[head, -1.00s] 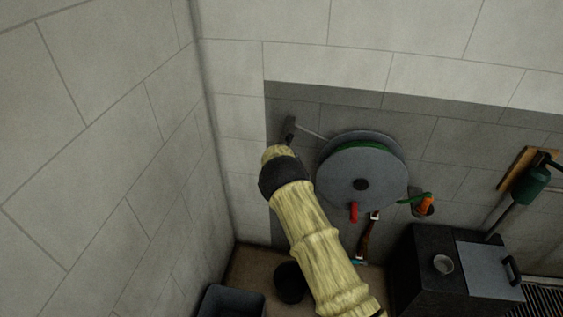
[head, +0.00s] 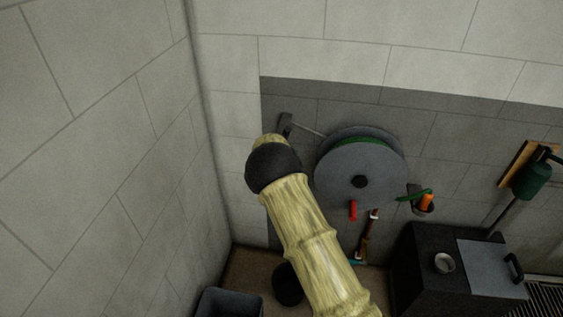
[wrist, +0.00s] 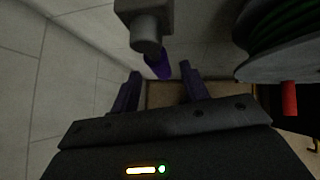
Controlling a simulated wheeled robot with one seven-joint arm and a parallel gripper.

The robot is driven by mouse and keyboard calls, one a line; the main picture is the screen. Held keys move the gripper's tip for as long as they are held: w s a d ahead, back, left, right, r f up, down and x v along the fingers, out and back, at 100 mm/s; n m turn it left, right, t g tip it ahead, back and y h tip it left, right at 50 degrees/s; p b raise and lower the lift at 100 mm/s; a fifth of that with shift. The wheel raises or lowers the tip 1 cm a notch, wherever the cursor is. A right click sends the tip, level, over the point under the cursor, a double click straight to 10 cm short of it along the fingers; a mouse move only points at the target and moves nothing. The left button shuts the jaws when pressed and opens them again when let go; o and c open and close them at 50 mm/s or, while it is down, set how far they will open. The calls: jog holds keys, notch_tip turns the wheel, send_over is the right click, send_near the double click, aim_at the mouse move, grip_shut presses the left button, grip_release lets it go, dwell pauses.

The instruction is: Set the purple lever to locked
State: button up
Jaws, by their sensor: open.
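The purple lever (wrist: 157,65) shows in the wrist view as a short purple piece below a grey cylindrical fitting (wrist: 148,30). My gripper (wrist: 161,70) is open, with one dark finger to the left of the lever and one to the right. The lever's end shows near the fingertips, between them in the picture; I cannot tell whether they touch it. In the head view my arm hides both the lever and my gripper. I see no lock marking.
A large grey hose reel (head: 350,178) with green hose and a red handle (head: 353,210) is on the wall, close right of my arm. The left wall (head: 100,150) is near. A dark cabinet (head: 425,260), a bin (head: 230,303) and a bucket (head: 288,284) stand below.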

jog(key=b+v, duration=0.3)
jog(key=v, duration=1)
jog(key=shift+d+r, duration=0.1)
jog(key=s+d+m+g+h, duration=0.2)
jog(key=s+d+m+g, duration=0.1)
jog(key=s+d+m, duration=1.25)
jog(key=s+d+m+g+y, duration=0.1)
jog(key=s+m+g, duration=0.2)
jog(key=s+m, duration=1.5)
jog(key=m, duration=0.2)
jog(key=shift+s+d+f+m+g, duration=0.15)
jog(key=shift+d+f+m+g, duration=0.15)
jog(key=shift+m+g, duration=0.1)
